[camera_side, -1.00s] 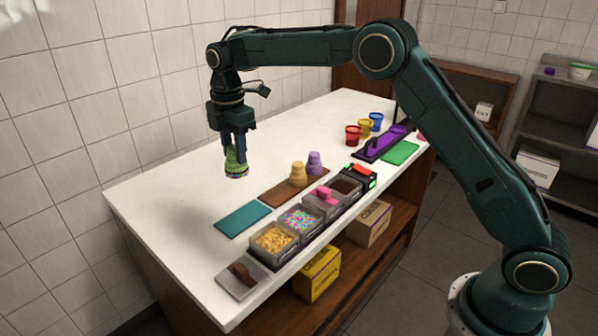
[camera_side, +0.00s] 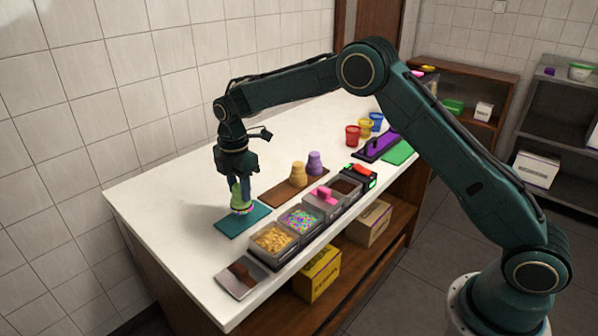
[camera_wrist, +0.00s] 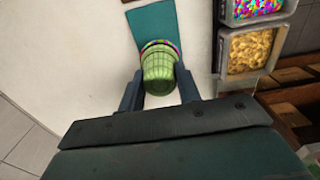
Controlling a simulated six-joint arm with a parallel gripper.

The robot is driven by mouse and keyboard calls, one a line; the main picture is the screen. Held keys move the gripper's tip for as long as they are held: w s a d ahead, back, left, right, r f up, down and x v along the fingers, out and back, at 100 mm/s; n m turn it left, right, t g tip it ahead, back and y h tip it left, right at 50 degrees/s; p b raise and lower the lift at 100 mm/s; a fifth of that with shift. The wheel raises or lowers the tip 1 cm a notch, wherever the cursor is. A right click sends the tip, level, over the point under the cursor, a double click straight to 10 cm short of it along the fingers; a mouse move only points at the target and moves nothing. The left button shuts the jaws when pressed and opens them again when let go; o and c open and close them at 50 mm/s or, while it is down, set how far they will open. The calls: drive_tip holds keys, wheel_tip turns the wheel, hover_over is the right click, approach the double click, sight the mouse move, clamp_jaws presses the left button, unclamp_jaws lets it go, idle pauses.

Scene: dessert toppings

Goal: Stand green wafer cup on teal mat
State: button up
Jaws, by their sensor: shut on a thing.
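The green wafer cup (camera_side: 237,198) is between the fingers of my gripper (camera_side: 242,200), which is shut on it. Its sprinkle-coated rim faces down and its narrow end points up. It is over the teal mat (camera_side: 229,225), at or just above its surface; I cannot tell if it touches. In the wrist view the green cup (camera_wrist: 158,72) sits between both fingertips (camera_wrist: 159,90), with the teal mat (camera_wrist: 154,22) beyond and partly beneath it.
A brown board (camera_side: 275,199) with tan (camera_side: 298,174) and purple (camera_side: 315,162) cups stands to the right. Topping bins with sprinkles (camera_side: 301,221) and yellow flakes (camera_side: 273,239) line the front edge. Red, yellow and blue cups (camera_side: 353,136) stand farther back. The counter's left side is clear.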

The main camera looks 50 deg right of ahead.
sight(240, 197)
drive_tip(key=shift+f, duration=1.55)
drive_tip(key=o, duration=0.8)
drive_tip(key=shift+f, duration=0.1)
drive_tip(key=shift+c, duration=0.2)
wheel_tip(240, 197, up, 12)
drive_tip(key=shift+r, duration=0.1)
